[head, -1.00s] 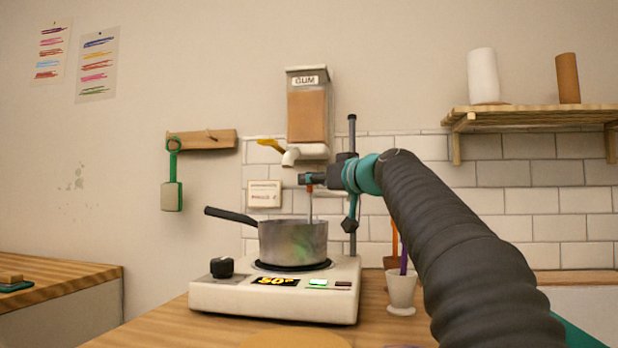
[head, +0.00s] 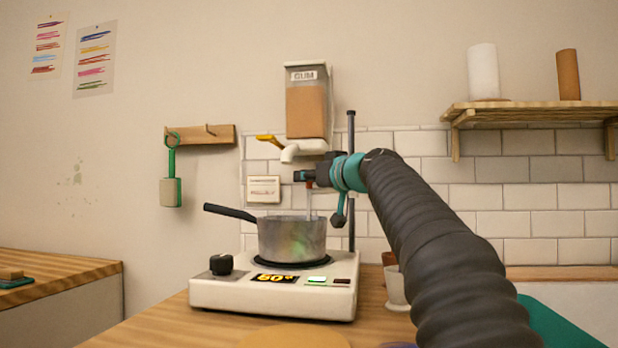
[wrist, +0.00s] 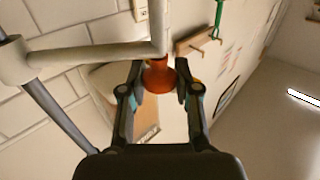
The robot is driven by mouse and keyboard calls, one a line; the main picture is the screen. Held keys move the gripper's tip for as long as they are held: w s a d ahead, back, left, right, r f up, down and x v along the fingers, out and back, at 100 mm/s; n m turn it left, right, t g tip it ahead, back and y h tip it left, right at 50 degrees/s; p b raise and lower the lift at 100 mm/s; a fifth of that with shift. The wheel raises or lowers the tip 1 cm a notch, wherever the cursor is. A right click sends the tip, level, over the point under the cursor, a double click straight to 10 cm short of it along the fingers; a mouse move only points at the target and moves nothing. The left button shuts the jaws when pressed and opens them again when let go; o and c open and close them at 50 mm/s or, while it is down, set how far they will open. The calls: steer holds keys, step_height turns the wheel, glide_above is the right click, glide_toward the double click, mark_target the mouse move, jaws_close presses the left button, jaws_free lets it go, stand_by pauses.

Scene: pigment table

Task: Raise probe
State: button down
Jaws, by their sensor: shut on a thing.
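The probe (head: 309,203) is a thin pale rod whose lower part stands above the metal pot (head: 290,242). Its lower end is hidden by the pot's wall, so I cannot tell how deep it reaches. My gripper (head: 308,177) is above the pot, in front of the stand's dark pole (head: 351,130). In the wrist view my gripper (wrist: 160,92) is shut on the orange-red knob (wrist: 158,76), which joins the pale rod and a pale cross arm (wrist: 90,58) from the stand.
The pot sits on a white hotplate (head: 270,298) with a lit display. A gum dispenser (head: 306,108) with a spout hangs close above my gripper. A white cup (head: 396,288) stands right of the hotplate, partly behind my arm. A shelf (head: 530,112) is at upper right.

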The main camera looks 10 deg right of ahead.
step_height(320, 180, up, 9)
steer(key=p, duration=0.6)
steer(key=shift+f, duration=0.1)
steer(key=c, duration=0.9)
jaws_free()
steer(key=shift+o, duration=0.2)
steer(key=v, duration=1.2)
steer(key=shift+f, duration=0.1)
